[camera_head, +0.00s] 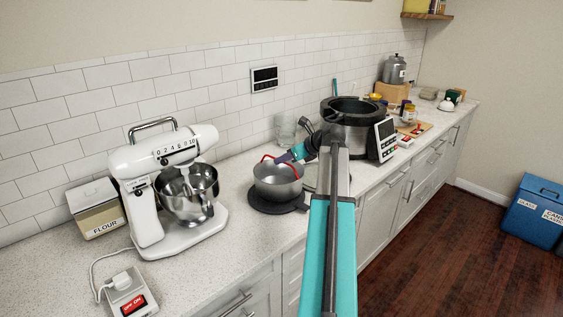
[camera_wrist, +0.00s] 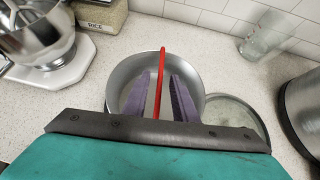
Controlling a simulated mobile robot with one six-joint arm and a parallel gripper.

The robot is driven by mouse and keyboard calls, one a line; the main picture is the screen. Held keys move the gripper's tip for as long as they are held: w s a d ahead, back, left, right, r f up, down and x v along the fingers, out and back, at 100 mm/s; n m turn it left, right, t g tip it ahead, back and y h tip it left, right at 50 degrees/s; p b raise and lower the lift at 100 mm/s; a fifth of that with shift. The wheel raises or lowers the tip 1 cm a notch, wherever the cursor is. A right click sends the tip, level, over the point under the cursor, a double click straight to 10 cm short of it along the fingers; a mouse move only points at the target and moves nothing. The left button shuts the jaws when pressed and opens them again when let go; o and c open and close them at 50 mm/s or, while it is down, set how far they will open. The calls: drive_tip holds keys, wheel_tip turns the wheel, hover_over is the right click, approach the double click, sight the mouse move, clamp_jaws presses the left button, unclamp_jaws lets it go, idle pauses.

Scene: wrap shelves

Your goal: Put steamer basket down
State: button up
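The steamer basket (camera_head: 277,186) is a round silver metal bowl with a red handle arching over it. It appears to rest upright on a dark round burner plate (camera_head: 262,204) on the counter. In the wrist view I look down into the basket (camera_wrist: 128,72). My gripper (camera_head: 287,158) is above the basket's rim. Its two purple fingers (camera_wrist: 158,82) stand apart on either side of the red handle (camera_wrist: 162,62), with gaps visible. My gripper hides part of the basket's near side in the wrist view.
A white stand mixer (camera_head: 150,190) stands left of the basket. A glass lid (camera_wrist: 238,115) lies just right of it, and a drinking glass (camera_head: 285,129) stands behind. A large dark cooker (camera_head: 352,122) is farther right. The counter's front edge is near.

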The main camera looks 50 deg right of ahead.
drive_tip(key=b+v, duration=0.1)
drive_tip(key=v, duration=0.7)
drive_tip(key=shift+s+r, duration=0.25)
drive_tip(key=shift+f, duration=0.1)
idle(0.4)
